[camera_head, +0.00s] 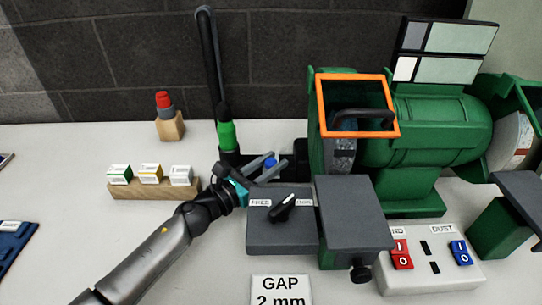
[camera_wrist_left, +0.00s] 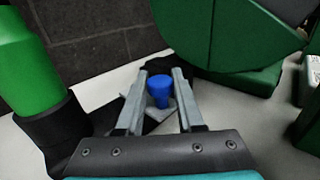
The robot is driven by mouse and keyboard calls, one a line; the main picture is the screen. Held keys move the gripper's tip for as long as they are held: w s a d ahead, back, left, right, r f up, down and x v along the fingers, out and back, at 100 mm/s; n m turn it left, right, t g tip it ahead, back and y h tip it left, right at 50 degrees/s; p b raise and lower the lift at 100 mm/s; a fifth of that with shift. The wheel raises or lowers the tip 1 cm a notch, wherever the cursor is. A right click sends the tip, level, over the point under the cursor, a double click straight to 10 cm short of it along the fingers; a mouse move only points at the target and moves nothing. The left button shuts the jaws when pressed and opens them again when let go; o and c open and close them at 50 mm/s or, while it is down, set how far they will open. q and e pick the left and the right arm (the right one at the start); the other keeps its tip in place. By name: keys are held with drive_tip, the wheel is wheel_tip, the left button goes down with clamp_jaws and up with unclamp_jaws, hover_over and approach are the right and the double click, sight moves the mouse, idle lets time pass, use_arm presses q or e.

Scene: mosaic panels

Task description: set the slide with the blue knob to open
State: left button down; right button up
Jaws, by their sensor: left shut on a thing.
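The blue knob (camera_head: 270,162) is behind the dark grey box, near the foot of the black hose. It also shows in the left wrist view (camera_wrist_left: 160,88), standing up between the two fingers. A light grey plate (camera_wrist_left: 133,103) shows partly beneath it; the fingers cover much of it. My left gripper (camera_head: 264,166) is shut on the blue knob, with a grey finger on each side. Any open or closed marking by the slide is hidden or too small to read. My right gripper is not in view.
A black hose (camera_head: 212,70) with a green collar (camera_head: 226,135) rises left of the knob. The green grinder (camera_head: 425,130) stands to the right. A grey box (camera_head: 268,235) with a black lever (camera_head: 285,207) is in front. A wooden block (camera_head: 152,190) with small boxes lies left.

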use_arm(q)
drive_tip(key=shift+s, duration=1.25)
drive_tip(key=shift+s+p, duration=0.25)
drive_tip(key=shift+p, duration=0.05)
drive_tip(key=shift+f, duration=0.15)
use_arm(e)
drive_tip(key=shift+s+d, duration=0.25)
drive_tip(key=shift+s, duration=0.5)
use_arm(q)
drive_tip(key=c, duration=1)
unclamp_jaws()
drive_tip(key=o, duration=0.4)
drive_tip(key=shift+s, duration=0.1)
drive_tip(key=shift+o, duration=0.3)
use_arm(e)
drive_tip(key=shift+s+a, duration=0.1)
